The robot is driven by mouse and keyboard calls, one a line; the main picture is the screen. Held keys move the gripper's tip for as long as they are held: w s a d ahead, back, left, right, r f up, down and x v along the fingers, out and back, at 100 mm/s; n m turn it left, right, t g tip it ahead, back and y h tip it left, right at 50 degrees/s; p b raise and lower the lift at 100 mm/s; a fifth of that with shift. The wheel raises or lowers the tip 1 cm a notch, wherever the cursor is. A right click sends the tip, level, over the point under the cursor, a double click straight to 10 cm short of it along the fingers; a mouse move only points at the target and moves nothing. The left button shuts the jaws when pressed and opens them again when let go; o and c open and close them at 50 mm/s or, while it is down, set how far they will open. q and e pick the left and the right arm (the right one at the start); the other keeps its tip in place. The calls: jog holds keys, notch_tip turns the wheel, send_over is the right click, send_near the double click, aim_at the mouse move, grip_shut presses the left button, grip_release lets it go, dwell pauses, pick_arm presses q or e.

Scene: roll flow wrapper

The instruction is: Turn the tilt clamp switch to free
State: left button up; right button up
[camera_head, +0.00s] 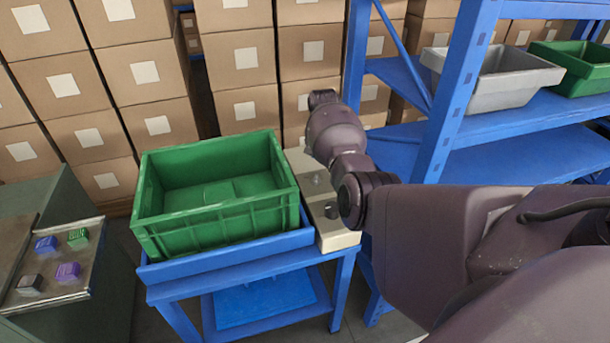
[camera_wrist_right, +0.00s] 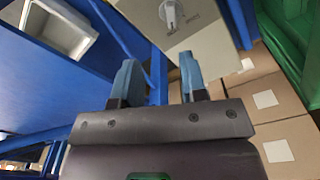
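A beige control box (camera_head: 338,236) stands at the right end of the blue stand, beside the green crate. A dark knob (camera_head: 331,211) shows on its front part, and a smaller grey switch (camera_head: 316,179) farther back. In the right wrist view a pale switch knob (camera_wrist_right: 172,14) sits on the box's beige face (camera_wrist_right: 205,45), with lettering too small to read. My right gripper (camera_wrist_right: 160,60) is open and empty. Its two blue fingers are apart, short of the knob and not touching it. In the head view my right arm hides part of the box. My left gripper is out of view.
A green crate (camera_head: 215,220) sits on the blue stand (camera_head: 250,265), left of the box. A blue rack (camera_head: 455,90) with a grey bin (camera_head: 500,80) stands right. Stacked cartons (camera_head: 150,80) fill the back. A tray (camera_head: 85,265) with several small blocks lies left.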

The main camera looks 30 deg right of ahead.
aim_at(316, 178)
jog(key=f+b, duration=0.1)
jog(key=f, duration=0.1)
jog(key=a+f+b, duration=0.1)
jog(key=f, duration=0.2)
jog(key=f+b, duration=0.1)
jog(key=f, duration=0.2)
jog(key=shift+w+a, duration=0.2)
jog(key=shift+w, duration=0.2)
jog(key=shift+f, duration=0.7)
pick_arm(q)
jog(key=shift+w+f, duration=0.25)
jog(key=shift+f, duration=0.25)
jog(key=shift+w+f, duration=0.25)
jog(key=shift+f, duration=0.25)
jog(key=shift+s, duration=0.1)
pick_arm(e)
jog(key=shift+c, duration=0.6)
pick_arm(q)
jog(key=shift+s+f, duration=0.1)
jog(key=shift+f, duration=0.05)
pick_arm(e)
grip_shut()
